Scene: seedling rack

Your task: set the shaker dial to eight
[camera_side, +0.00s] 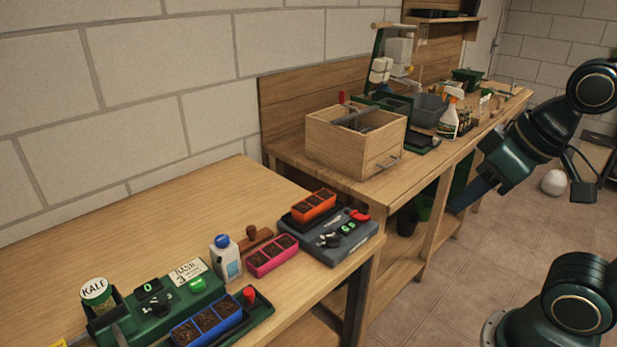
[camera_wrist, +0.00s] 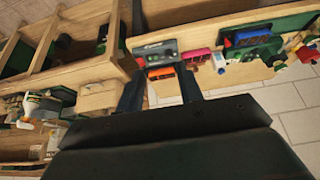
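The shaker (camera_side: 345,246) is a dark grey box on the near bench, with an orange tray (camera_side: 314,207) at its back. Its top has a small display (camera_side: 348,228) with a green digit that looks like 0, a red part (camera_side: 359,215) and dark controls (camera_side: 328,241) too small to make out; I cannot tell which is the dial. In the wrist view the shaker (camera_wrist: 153,50) lies beyond my fingers. My gripper (camera_wrist: 161,88) is open and empty, its fingers spread. In the side view it hangs right of the shaker, clear of it, beside the far bench.
A green machine (camera_side: 160,312) with KALE and other labels stands at the near bench's front left. A white bottle (camera_side: 226,260), a pink tray (camera_side: 270,262) and a blue tray (camera_side: 207,325) stand nearby. A wooden box (camera_side: 345,148) and spray bottle (camera_side: 449,122) stand on the far bench.

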